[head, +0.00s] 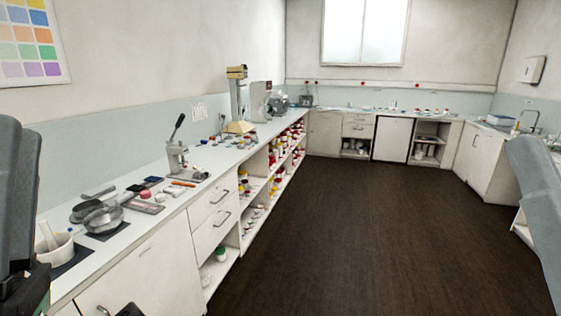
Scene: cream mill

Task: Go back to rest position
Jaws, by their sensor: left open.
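My left arm comes in along the left edge. Only a dark tip of my left gripper (130,310) shows at the bottom edge, in front of the white lower cabinets and below the counter top. It is open, and I see nothing held in it. Most of this gripper is cut off by the frame. My right arm's grey link shows at the right edge, but its gripper is out of view.
A long white counter (152,225) runs along the left wall. The dark floor (350,230) is clear.

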